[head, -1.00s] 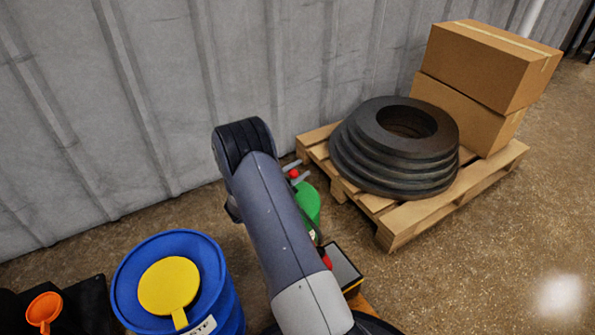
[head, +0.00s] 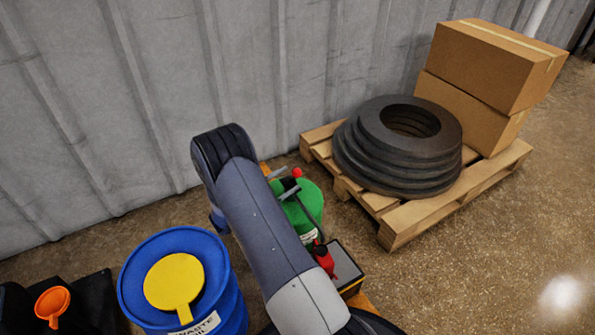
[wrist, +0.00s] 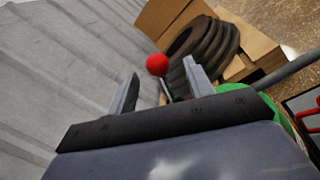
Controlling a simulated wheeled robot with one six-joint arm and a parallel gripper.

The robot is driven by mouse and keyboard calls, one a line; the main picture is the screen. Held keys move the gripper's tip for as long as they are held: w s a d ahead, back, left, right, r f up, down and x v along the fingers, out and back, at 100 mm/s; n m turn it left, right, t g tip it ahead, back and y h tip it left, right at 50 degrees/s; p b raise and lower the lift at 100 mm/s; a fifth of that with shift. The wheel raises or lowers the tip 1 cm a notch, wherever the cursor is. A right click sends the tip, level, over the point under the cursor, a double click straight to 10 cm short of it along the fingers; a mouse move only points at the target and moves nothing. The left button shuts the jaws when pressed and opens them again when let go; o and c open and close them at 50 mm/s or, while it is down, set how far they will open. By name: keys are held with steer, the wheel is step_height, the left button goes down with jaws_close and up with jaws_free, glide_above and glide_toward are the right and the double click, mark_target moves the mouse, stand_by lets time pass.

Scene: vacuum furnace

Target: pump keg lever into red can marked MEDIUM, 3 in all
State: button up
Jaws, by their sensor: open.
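The lever shaft is mostly hidden. A small red can (head: 323,259) stands on a dark-topped stand right of my arm; its marking is not readable. A dark hose runs down from the keg toward it.
A blue waste drum (head: 222,262) with a yellow lid piece (head: 174,282) stands left of my arm. An orange funnel (head: 52,303) is farther left. A wooden pallet (head: 400,235) with black rings and cardboard boxes (head: 490,65) is at right. A grey wall stands behind.

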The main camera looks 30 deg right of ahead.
mark_target(300, 172)
steer(key=shift+s+a+f+p, duration=0.1)
steer(key=shift+a+f+p, duration=0.05)
steer(key=shift+a, duration=1)
steer(key=shift+s+a+f+p, duration=0.1)
steer(key=shift+a+p, duration=0.05)
steer(key=shift+a, duration=0.95)
steer(key=d+b, duration=0.1)
steer(key=d, duration=0.5)
steer(key=w+d+r+b, duration=0.1)
steer(key=d, duration=0.3)
steer(key=shift+b, duration=0.3)
steer(key=shift+d, duration=0.35)
steer(key=shift+w+r, duration=0.1)
